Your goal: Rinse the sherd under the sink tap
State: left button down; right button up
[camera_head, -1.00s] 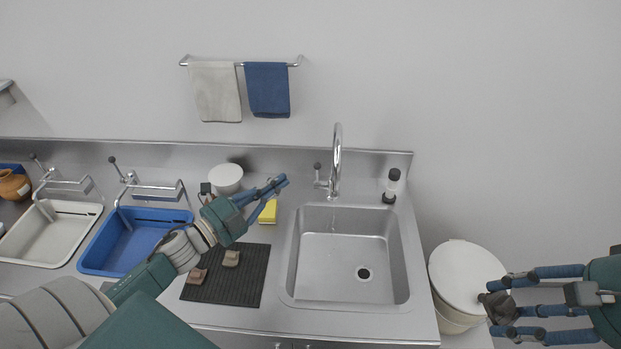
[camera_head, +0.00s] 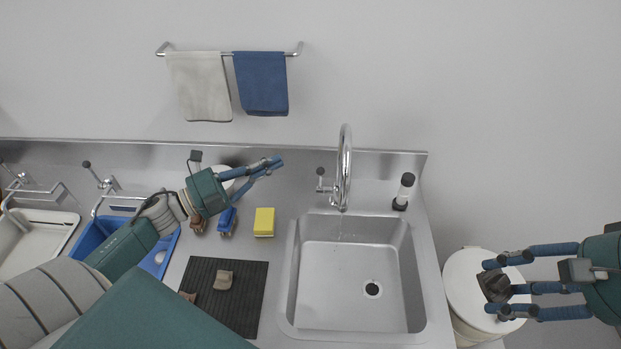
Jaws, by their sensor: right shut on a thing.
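My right gripper (camera_head: 512,288) is shut on a dark grey-brown sherd (camera_head: 493,286), to the right of the sink and above a white lidded bucket. The steel sink (camera_head: 350,268) is empty, with a dark drain. The chrome tap (camera_head: 344,170) stands at its back edge, and a faint thin stream of water shows below its spout. My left gripper (camera_head: 279,161) is over the counter to the left of the tap, its fingertips together with nothing between them.
A black ribbed mat (camera_head: 242,309) left of the sink bears sherds (camera_head: 223,280). Behind it are a yellow sponge (camera_head: 264,222) and brushes (camera_head: 227,222). A blue tray (camera_head: 92,236) is farther left. The bucket (camera_head: 471,272) is right.

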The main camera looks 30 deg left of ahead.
pick_arm(q)
notch_tip(320, 180, down, 19)
jog(key=b, duration=1.8)
jog(key=p, duration=0.4)
send_near(320, 176)
jog(key=shift+w+d, duration=2.35)
jog(key=shift+w, duration=0.05)
jog(key=shift+r, duration=0.2)
jog(key=shift+w+a+r+b, duration=0.2)
jog(key=shift+w+b, duration=0.15)
jog(key=shift+b, duration=0.2)
jog(key=shift+w+a+r+b, duration=0.2)
jog(key=shift+w+b, duration=0.1)
jog(key=shift+b, duration=0.25)
jog(key=shift+w, duration=0.1)
jog(key=shift+d, duration=0.1)
